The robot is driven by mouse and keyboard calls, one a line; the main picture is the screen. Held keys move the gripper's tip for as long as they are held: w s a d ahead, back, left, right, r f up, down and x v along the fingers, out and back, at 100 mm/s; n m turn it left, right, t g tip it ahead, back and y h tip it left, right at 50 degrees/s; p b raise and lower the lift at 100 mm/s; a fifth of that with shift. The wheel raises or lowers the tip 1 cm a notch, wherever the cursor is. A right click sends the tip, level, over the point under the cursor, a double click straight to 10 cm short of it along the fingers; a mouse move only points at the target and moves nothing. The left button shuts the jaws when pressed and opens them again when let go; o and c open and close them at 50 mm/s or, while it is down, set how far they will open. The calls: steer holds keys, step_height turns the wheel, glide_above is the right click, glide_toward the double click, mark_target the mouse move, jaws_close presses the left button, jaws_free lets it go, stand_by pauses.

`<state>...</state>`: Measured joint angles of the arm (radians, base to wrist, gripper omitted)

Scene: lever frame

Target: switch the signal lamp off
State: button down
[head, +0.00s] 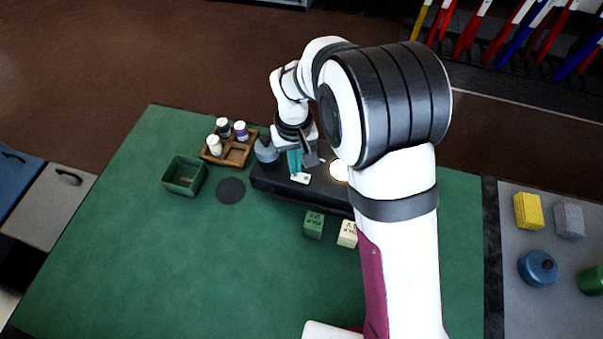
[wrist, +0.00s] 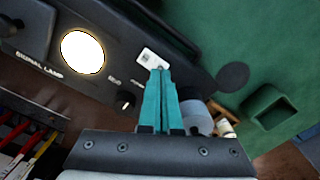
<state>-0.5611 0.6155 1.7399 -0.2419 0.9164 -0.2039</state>
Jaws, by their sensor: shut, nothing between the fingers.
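The signal lamp (wrist: 82,52) glows bright white on a dark panel (wrist: 100,75), beside the printed words SIGNAL LAMP. In the head view the lit lamp (head: 339,172) is partly hidden by my arm. A white plate with a small dark part, perhaps a switch (wrist: 153,58), is on the same panel; it also shows in the head view (head: 301,178). My gripper (wrist: 160,71) has its teal fingers shut and empty, tips right by this white plate. I cannot tell whether they touch it. In the head view my gripper (head: 295,171) is over the panel.
A small black knob (wrist: 125,101) sits near the fingers. A blue-grey round object (head: 267,153) stands at the panel's left end. A wooden tray (head: 238,158) with bottles, a green bin (head: 184,176) and lettered blocks (head: 313,225) are nearby. The front-left green table is clear.

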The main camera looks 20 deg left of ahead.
steer(key=shift+f, duration=0.95)
stand_by(0.8)
steer(key=shift+r, duration=3.55)
steer(key=s+d+r+m+y, duration=0.1)
steer(key=s+d+r+m, duration=0.4)
steer(key=d, duration=0.3)
steer(key=s+d+r+m, duration=0.2)
steer(key=s+d+r, duration=0.2)
steer(key=s+d, duration=0.4)
steer(key=s+d+f+m, duration=0.1)
steer(key=s+m, duration=0.3)
steer(key=s, duration=0.5)
steer(key=shift+s+d+m+y, duration=0.3)
steer(key=shift+d+y, duration=0.1)
steer(key=shift+d, duration=0.5)
